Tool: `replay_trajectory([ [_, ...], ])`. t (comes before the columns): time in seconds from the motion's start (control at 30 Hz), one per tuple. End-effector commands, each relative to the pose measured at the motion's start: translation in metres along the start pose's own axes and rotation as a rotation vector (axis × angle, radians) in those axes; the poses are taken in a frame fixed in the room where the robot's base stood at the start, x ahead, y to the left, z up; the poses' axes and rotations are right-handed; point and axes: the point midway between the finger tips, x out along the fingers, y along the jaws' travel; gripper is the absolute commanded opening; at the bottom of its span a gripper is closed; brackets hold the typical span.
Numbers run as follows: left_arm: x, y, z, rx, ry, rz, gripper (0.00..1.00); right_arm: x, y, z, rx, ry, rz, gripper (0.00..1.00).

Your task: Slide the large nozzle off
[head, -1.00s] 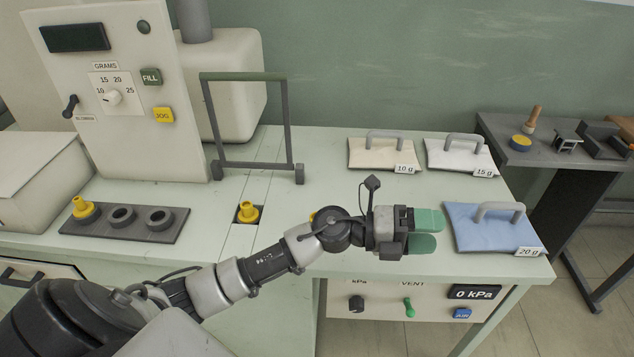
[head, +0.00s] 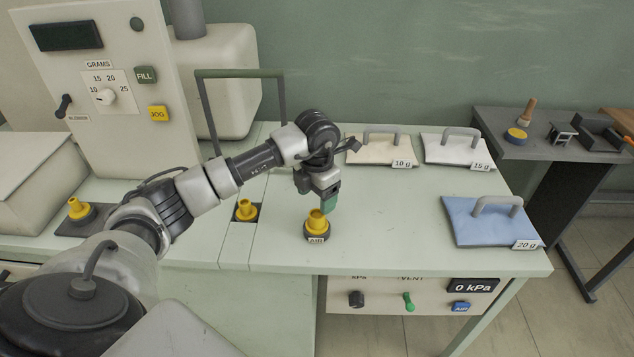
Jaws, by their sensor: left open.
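Three yellow nozzles show, and I cannot tell for sure which is the large one. One nozzle (head: 317,222) stands upright on the dark fitting labelled AIR (head: 316,238) at the front middle of the bench. Another nozzle (head: 246,210) stands in the square hole by the grey frame. A third nozzle (head: 79,209) stands on the dark rack (head: 72,227) at left, whose other holders my arm hides. My left gripper (head: 328,200) is open, with green fingertips pointing down close to the AIR nozzle's top. Contact cannot be told. My right gripper is out of view.
A cream pillow (head: 378,152), a white pillow (head: 455,151) and a blue pillow (head: 485,225) with handles lie on the bench. The dispenser panel (head: 95,125) and grey frame (head: 240,73) stand behind my arm. Bench between the AIR fitting and blue pillow is clear.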

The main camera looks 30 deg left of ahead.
Motion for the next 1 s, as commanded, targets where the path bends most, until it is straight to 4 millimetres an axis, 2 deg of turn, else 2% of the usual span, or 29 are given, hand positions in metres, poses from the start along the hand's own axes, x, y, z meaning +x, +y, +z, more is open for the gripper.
replay_trajectory([
  [0.2, 0.04, -0.001, -0.001, 0.001, 0.002, -0.003, 0.71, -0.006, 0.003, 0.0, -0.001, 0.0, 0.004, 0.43],
  [0.4, 0.063, -0.001, 0.0, 0.001, 0.0, -0.003, 0.71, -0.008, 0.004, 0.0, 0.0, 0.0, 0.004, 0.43],
  [0.8, 0.07, -0.001, 0.0, 0.002, -0.001, -0.003, 0.71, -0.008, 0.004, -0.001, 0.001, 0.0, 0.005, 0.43],
  [1.0, 0.07, -0.001, 0.0, 0.002, -0.002, -0.003, 0.4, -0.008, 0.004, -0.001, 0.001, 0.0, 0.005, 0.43],
])
